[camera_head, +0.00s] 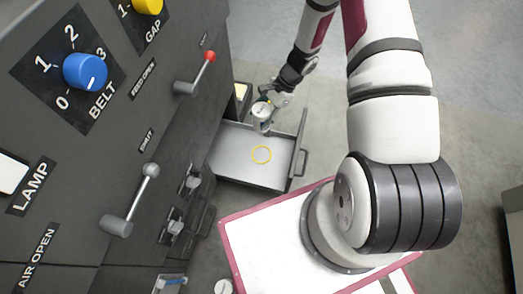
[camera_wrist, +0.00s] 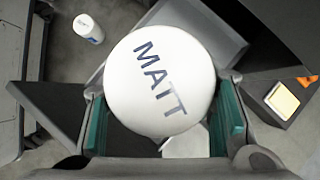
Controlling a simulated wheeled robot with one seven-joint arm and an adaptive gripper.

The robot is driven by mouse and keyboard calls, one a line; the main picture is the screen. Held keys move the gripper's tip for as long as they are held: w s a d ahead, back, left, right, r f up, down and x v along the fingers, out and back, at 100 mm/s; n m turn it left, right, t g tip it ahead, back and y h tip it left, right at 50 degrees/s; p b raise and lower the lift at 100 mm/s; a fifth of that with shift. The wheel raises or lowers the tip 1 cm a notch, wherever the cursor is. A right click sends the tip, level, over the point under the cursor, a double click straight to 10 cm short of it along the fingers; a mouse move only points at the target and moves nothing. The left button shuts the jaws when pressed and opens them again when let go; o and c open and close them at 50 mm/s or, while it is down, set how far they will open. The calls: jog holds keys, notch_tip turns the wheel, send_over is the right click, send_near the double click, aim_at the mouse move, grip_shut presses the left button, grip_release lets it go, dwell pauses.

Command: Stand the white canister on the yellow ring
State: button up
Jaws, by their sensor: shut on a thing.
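The white canister (camera_head: 261,110), with MATT on its round top (camera_wrist: 160,80), is held in my gripper (camera_head: 268,101). In the wrist view the teal finger pads (camera_wrist: 165,118) are shut on it from both sides.
The dark machine front (camera_head: 150,170) stands at left, with levers (camera_head: 192,80) jutting out. The drawer has raised walls and a handle (camera_head: 301,163). A yellow-topped block (camera_wrist: 283,100) is near the drawer. Another white container (camera_wrist: 88,28) stands apart at upper left in the wrist view.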

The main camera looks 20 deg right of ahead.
notch_tip(320, 180, down, 23)
jog(key=b, duration=0.9)
jog(key=shift+f, duration=0.15)
jog(key=shift+f, duration=0.15)
jog(key=o, duration=1.4)
jog(key=p+v, duration=0.3)
jog(key=v, duration=0.4)
jog(key=shift+d+r, duration=0.1)
jog(key=shift+r, duration=0.25)
